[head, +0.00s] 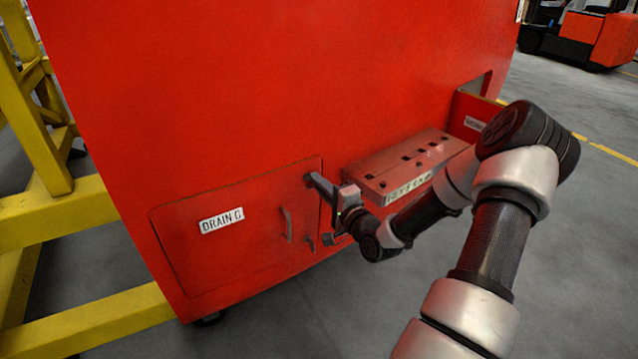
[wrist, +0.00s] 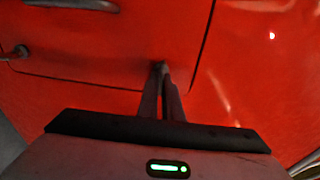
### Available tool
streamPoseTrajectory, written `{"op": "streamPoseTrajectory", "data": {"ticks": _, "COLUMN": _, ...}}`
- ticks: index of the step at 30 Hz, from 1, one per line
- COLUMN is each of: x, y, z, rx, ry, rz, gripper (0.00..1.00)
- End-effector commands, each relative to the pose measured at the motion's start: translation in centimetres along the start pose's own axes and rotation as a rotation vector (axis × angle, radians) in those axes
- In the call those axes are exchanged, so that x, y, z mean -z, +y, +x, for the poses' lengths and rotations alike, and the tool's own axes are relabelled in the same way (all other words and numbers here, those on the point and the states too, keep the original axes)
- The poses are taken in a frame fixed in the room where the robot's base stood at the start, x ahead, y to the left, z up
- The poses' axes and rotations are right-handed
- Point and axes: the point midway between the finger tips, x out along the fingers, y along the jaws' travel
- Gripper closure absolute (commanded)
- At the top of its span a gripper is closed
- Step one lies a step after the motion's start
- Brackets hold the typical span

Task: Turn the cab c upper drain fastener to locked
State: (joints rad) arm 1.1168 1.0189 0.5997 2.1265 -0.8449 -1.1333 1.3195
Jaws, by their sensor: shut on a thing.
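The red drain door (head: 185,255) carries a "DRAIN C" label (head: 222,220) and sits low on the red cab. My gripper (head: 309,179) is at the door's upper right corner in the head view, with its fingers against the front. In the wrist view my gripper's fingers (wrist: 161,75) are close together, shut on the small upper drain fastener (wrist: 158,66) near the door's edge. The fingers hide most of the fastener, so I cannot tell its angle. A lower fastener (head: 310,243) shows below; a similar fastener is at the left in the wrist view (wrist: 18,52).
A curved door handle (head: 287,225) stands left of my gripper. A red box-like ledge (head: 405,165) juts out right of the door, close to my arm. An open flap (head: 470,118) is farther right. Yellow framework (head: 40,215) stands at the left.

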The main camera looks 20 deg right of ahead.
Motion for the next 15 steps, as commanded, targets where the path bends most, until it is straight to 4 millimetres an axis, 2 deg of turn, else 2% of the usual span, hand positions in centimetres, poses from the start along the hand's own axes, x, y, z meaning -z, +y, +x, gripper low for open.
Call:
{"op": "streamPoseTrajectory", "data": {"ticks": 3, "x": -0.05, "y": 0.01, "z": 0.00, "rx": 0.000, "ry": -0.001, "rz": 0.002, "gripper": 1.00}}
{"op": "streamPoseTrajectory", "data": {"ticks": 7, "x": -0.05, "y": 0.01, "z": 0.00, "rx": 0.000, "ry": 0.000, "rz": 0.002, "gripper": 0.76}}
{"op": "streamPoseTrajectory", "data": {"ticks": 15, "x": -0.02, "y": 0.01, "z": -0.02, "rx": 0.000, "ry": 0.000, "rz": 0.001, "gripper": 0.76}}
